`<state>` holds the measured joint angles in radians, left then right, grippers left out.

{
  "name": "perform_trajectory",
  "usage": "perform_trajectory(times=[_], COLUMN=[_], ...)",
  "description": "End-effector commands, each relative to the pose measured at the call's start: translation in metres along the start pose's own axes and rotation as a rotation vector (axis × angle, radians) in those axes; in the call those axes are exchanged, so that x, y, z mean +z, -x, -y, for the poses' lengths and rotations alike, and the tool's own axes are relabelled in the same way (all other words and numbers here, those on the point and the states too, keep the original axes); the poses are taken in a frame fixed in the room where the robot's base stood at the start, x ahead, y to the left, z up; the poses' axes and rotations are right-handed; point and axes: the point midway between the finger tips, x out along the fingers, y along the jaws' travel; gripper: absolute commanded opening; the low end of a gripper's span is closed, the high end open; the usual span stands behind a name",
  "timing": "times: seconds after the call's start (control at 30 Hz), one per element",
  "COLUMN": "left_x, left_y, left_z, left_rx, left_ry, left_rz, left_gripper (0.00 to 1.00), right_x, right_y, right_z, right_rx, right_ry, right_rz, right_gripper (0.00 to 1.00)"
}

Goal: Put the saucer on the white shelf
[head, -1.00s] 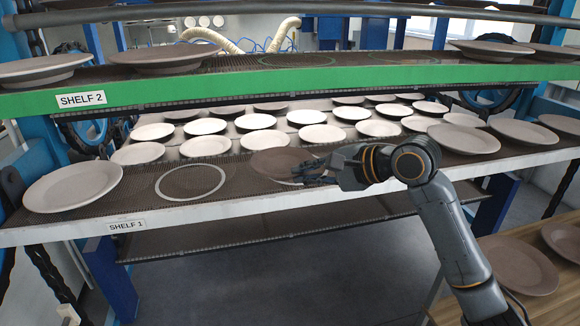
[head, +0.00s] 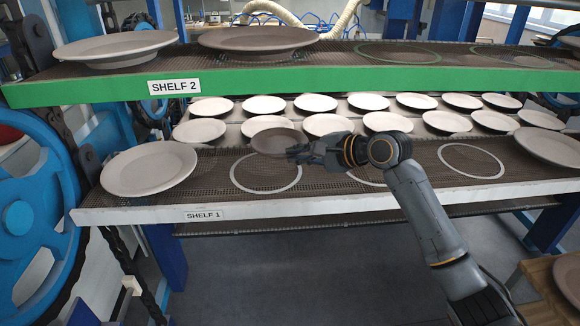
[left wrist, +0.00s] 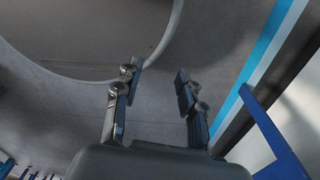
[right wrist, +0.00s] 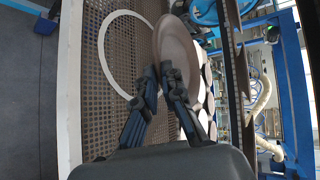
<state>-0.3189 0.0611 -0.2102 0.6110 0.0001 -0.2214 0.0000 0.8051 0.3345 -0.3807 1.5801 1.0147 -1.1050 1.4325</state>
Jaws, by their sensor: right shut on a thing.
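The brown saucer (head: 272,141) is in my right gripper (head: 300,153), over the back of the white-fronted shelf labelled SHELF 1 (head: 330,209). It appears raised, behind the leftmost empty white ring (head: 266,187) on that shelf. In the right wrist view the saucer (right wrist: 177,45) is seen nearly edge-on, its rim between the fingers (right wrist: 160,75), beside the ring (right wrist: 106,40). My left gripper (left wrist: 158,78) is open and empty in the left wrist view, away from the shelf. It is not seen in the head view.
A pale plate (head: 150,170) stands left of the ring, and another (head: 550,147) at the shelf's right. Another empty ring (head: 472,161) lies to the right. The green shelf (head: 330,80) with plates hangs above. Several plates fill the rack behind.

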Motion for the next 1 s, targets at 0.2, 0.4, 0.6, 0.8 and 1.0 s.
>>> perform_trajectory(times=[0.2, 0.4, 0.6, 0.8, 1.0], left_x=[-0.016, -0.027, -0.025, -0.020, -0.018], left_y=[0.008, 0.016, 0.025, 0.024, 0.023], left_z=[0.028, 0.031, 0.023, 0.015, 0.015], left_rx=[-0.034, -0.037, -0.028, -0.018, -0.018], left_ry=[-0.001, 0.002, 0.005, 0.004, 0.002], left_rz=[-0.020, -0.039, -0.034, -0.026, -0.023], left_gripper=[0.40, 0.40, 0.40, 0.40, 0.40], right_x=[0.000, -0.001, -0.005, -0.006, -0.007], right_y=[-0.028, -0.044, -0.053, -0.054, -0.055], right_z=[-0.012, -0.024, -0.045, -0.047, -0.050], right_rx=[-0.005, 0.000, -0.004, -0.005, -0.002], right_ry=[-0.001, -0.003, -0.001, 0.001, 0.000], right_rz=[0.000, 0.000, -0.001, -0.001, -0.001], right_gripper=[0.00, 0.00, 0.00, 0.00, 0.16])
